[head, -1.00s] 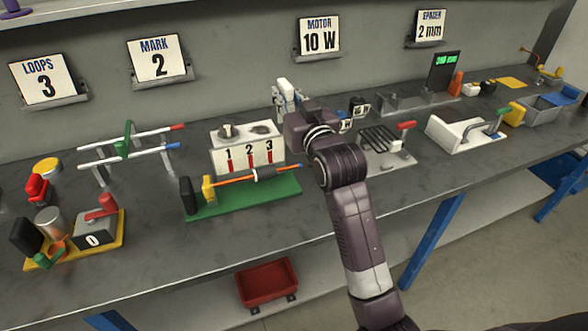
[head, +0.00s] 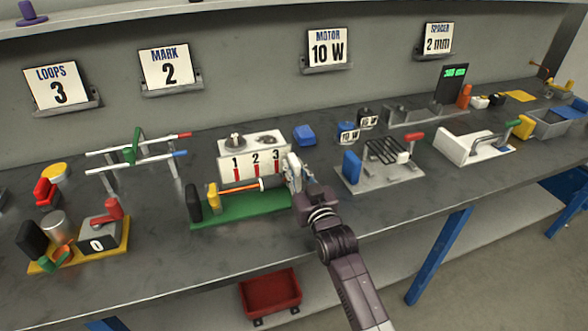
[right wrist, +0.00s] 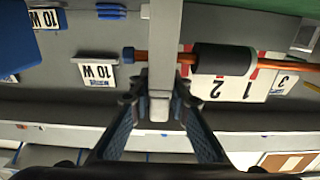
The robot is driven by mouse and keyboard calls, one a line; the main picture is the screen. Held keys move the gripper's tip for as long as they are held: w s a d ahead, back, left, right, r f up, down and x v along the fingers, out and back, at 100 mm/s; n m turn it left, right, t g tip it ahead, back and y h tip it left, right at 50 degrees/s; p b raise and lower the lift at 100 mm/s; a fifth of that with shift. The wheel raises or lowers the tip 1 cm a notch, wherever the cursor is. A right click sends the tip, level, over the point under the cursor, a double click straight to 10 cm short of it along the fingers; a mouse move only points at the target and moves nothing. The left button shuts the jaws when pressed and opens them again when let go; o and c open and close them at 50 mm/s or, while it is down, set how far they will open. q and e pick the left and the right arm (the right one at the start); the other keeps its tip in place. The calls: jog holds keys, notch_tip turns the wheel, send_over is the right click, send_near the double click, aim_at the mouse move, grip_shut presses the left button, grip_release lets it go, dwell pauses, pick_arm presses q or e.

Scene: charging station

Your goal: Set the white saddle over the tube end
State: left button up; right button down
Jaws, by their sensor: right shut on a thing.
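The orange tube (head: 240,186) lies above a green base (head: 240,208), with a black sleeve (head: 270,183) near its right end. My right gripper (head: 296,178) is at that end, just right of the sleeve. In the right wrist view my right gripper (right wrist: 158,98) is shut on the white saddle (right wrist: 160,75), which shows as a pale upright bar. The saddle crosses the tube (right wrist: 186,58) between the black sleeve (right wrist: 223,60) and the small blue tip (right wrist: 128,55). I cannot tell whether saddle and tube touch. My left gripper is not in view.
A white 1-2-3 block (head: 250,165) stands right behind the tube. A grey fixture with a blue block (head: 352,166) is close to the right. A blue block (head: 305,134) lies behind. A red bin (head: 270,292) is below the bench edge.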

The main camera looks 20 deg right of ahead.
jog(key=shift+f, duration=0.3)
jog(key=c, duration=1.8)
grip_release()
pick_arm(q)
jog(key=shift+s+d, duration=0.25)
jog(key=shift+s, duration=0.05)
pick_arm(e)
jog(key=shift+r, duration=0.1)
jog(key=shift+r, duration=0.2)
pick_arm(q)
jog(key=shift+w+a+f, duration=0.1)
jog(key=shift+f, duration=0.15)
pick_arm(e)
jog(key=s, duration=1.2)
jog(key=shift+d, duration=0.2)
jog(key=shift+f, duration=0.1)
